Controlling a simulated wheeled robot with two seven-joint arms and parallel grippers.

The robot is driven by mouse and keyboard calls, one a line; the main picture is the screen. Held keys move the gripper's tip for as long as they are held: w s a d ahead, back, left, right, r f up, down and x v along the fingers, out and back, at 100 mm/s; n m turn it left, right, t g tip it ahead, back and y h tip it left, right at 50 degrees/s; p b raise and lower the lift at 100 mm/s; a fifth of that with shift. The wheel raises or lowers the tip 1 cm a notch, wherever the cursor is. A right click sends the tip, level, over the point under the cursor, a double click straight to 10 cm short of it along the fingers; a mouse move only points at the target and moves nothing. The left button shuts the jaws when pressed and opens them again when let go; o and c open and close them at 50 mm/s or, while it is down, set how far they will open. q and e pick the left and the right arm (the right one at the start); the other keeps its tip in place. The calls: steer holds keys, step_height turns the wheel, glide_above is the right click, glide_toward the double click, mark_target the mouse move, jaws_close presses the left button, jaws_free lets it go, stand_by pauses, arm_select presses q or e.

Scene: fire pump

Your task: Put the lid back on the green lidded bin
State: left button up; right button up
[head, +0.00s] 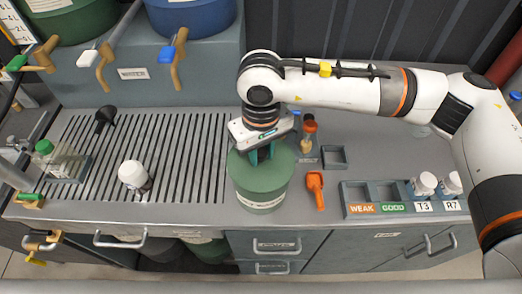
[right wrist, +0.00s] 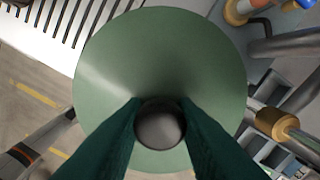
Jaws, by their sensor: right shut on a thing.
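The green lidded bin (head: 262,203) stands on the grey counter near its front edge, with a pale label band on its side. Its round green lid (head: 238,163) is at the bin's mouth, roughly level and lined up with it. I cannot tell whether it is fully seated. My right gripper (head: 262,157) comes down from above and is shut on the lid's knob. In the right wrist view the green lid (right wrist: 160,60) fills the middle, with the dark round knob (right wrist: 160,125) between the fingers. The lid hides the bin's inside. My left gripper is not in view.
Right of the bin lie an orange scoop (head: 316,189), an orange-capped bottle (head: 308,135) and a small grey tray (head: 335,157). A sorting rack (head: 357,194) with white jars stands further right. On the slotted drainer (head: 180,150) at left are a white-capped bottle (head: 132,174) and a black scoop (head: 104,117).

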steer(key=shift+b, duration=0.6)
stand_by(0.7)
stand_by(0.4)
steer(key=o, duration=1.6)
steer(key=shift+c, duration=0.2)
steer(key=shift+r+p, duration=0.8)
steer(key=shift+r, duration=2.7)
steer(key=shift+c, duration=0.3)
jaws_close()
